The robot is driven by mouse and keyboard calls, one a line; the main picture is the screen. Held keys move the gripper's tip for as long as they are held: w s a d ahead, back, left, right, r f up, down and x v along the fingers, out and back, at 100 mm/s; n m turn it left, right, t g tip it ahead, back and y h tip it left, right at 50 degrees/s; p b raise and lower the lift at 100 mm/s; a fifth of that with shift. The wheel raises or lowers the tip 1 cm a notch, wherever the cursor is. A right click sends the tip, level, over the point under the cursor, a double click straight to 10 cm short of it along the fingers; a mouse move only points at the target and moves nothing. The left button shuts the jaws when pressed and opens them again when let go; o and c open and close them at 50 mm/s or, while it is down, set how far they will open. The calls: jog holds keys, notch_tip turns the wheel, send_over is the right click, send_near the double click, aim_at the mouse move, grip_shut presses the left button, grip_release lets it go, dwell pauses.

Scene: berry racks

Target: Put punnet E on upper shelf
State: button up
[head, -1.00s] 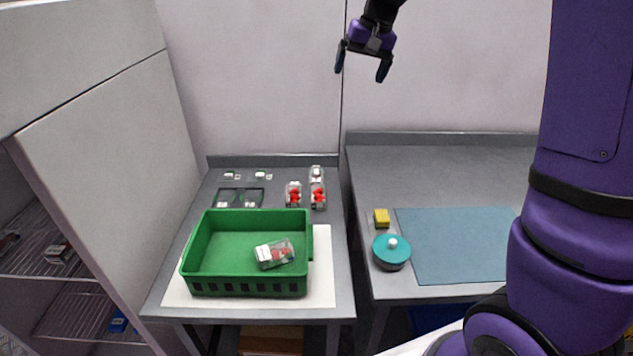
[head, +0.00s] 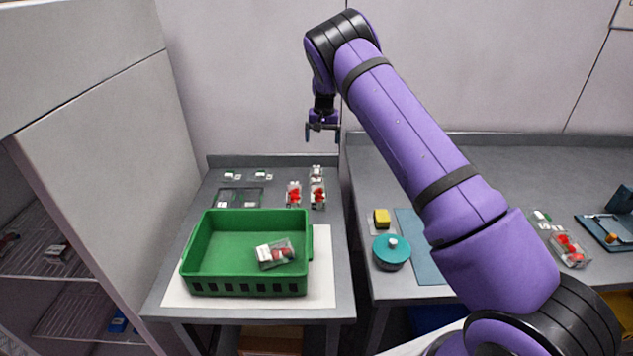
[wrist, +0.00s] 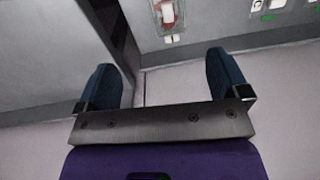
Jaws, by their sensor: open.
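My gripper (head: 322,136) is open and empty, pointing down above the back of the left table. Its two dark fingers also show in the wrist view (wrist: 165,80). Below it, clear punnets with red berries stand at the back: one on the left (head: 294,194) and a column on the right (head: 317,192). Another punnet (head: 276,253) lies in the green crate (head: 247,288). I cannot read any letter, so I cannot tell which punnet is E. The cabinet at the left has an upper wire shelf (head: 28,262) with small items on it, and a lower wire shelf (head: 75,310).
The pale cabinet door (head: 120,150) stands open between the shelves and the left table. A teal-lidded pot (head: 391,250), a yellow sponge (head: 381,217) and a blue mat (head: 428,265) are on the right table.

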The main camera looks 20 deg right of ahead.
send_near(317, 178)
jog(key=w, duration=0.1)
jog(key=w+f, duration=0.1)
jog(key=shift+w+d, duration=0.3)
jog(key=shift+w, duration=0.05)
notch_tip(317, 178, down, 11)
jog(key=shift+a+r, duration=0.1)
jog(key=shift+a, duration=0.05)
jog(key=c, duration=1.2)
jog(key=shift+o, duration=0.2)
